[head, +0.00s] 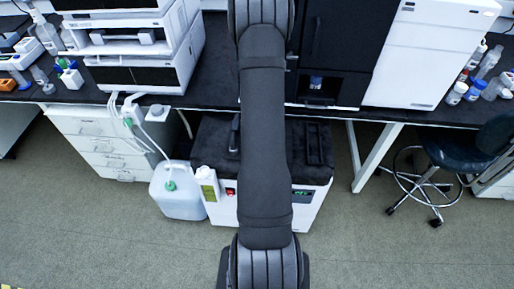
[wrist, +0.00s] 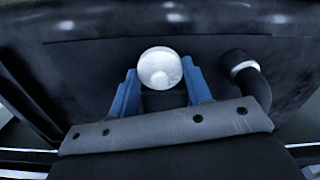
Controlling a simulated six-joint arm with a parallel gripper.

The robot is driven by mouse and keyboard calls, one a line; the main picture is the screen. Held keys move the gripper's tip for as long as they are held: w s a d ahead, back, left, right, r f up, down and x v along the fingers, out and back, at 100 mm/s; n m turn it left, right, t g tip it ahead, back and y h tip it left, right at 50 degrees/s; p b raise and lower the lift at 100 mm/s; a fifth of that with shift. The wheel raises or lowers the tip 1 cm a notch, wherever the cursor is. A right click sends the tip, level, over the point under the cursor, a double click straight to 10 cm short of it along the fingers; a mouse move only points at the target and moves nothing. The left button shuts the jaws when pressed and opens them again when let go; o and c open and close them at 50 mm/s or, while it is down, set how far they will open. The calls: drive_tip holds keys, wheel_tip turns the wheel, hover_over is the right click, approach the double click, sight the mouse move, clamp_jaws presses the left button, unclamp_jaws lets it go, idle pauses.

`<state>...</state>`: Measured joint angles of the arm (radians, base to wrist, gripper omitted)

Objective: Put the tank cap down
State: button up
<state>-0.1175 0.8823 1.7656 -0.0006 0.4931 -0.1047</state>
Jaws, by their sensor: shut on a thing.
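The tank cap (wrist: 160,66) shows in the wrist view as a round, pale, shiny piece. My gripper (wrist: 159,70) has its two blue fingers on either side of it and is shut on it. A dark, flat surface lies behind the cap; I cannot tell whether the cap touches it. In the head view my arm hides the gripper and the cap. A white floor unit with a dark top (head: 215,135) stands under the bench, partly behind my arm.
In the wrist view a dark bent pipe with a silver ring (wrist: 244,67) stands right of the fingers. In the head view a pale jug (head: 178,192) and a small white bottle (head: 206,181) stand left of the unit. A stool (head: 478,145) is at the right.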

drive_tip(key=shift+f, duration=0.2)
drive_tip(key=o, duration=1)
wheel_tip(320, 180, up, 12)
drive_tip(key=shift+r, duration=0.2)
drive_tip(key=shift+f, duration=4.7)
drive_tip(key=shift+f, duration=0.15)
